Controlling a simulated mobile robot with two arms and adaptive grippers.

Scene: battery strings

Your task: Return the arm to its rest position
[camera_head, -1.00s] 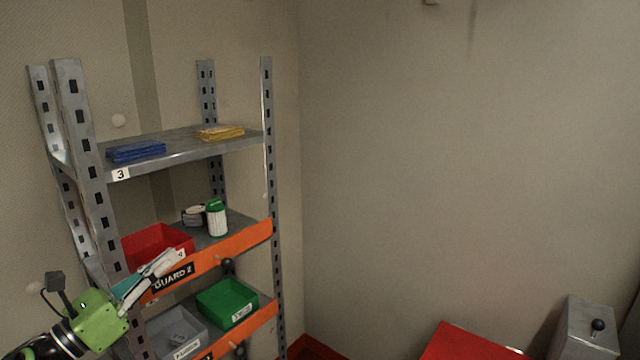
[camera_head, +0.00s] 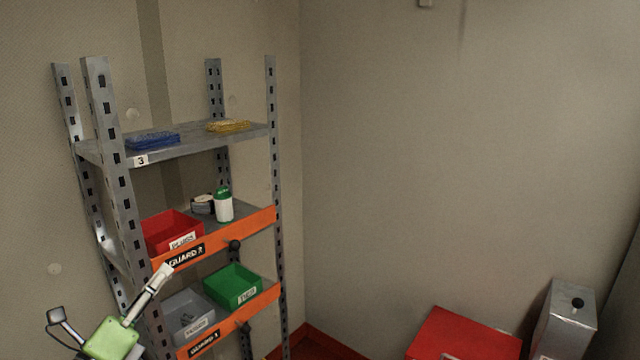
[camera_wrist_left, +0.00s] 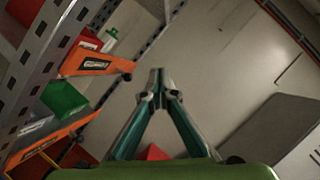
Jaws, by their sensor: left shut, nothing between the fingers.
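My left gripper (camera_head: 163,272) comes in from the lower left of the head view, with a green body and pale fingers pointing up and right. It is in front of the shelf rack's left post, below the orange GUARD 2 bar. In the left wrist view its two teal fingers meet at the tips (camera_wrist_left: 157,76), shut with nothing between them. Behind the tips there is bare wall. My right gripper is in neither view.
The metal rack (camera_head: 108,150) holds a red bin (camera_head: 165,229), a green bin (camera_head: 233,284), a grey bin (camera_head: 178,308), a white-and-green bottle (camera_head: 224,208), and blue (camera_head: 152,140) and yellow (camera_head: 228,126) stacks. A red box (camera_head: 465,338) and grey metal box (camera_head: 565,318) stand lower right.

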